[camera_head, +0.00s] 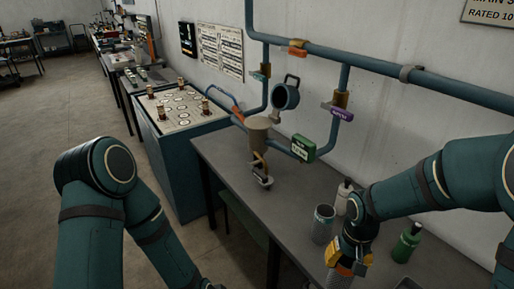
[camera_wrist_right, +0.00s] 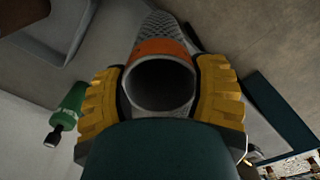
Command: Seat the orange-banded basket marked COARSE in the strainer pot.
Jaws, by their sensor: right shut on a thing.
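My right gripper (camera_head: 346,262) is shut on the orange-banded basket (camera_head: 335,281), low over the front of the bench near the bottom edge of the head view. The right wrist view shows the basket's orange band (camera_wrist_right: 160,50) and round open end between the yellow finger pads of the gripper (camera_wrist_right: 162,92). Its grey mesh body extends away from the camera. I cannot read a COARSE mark. A tan pot-like body (camera_head: 258,130), likely the strainer pot, stands in the pipework farther back. A round blue lid-like part (camera_head: 286,97) is raised beside it. My left gripper is out of view.
A grey cylinder (camera_head: 323,224), a white bottle (camera_head: 343,197) and a green bottle (camera_head: 407,243) stand on the bench near my right arm. A green tag (camera_head: 303,149) and a purple tag (camera_head: 338,112) hang on the pipes.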

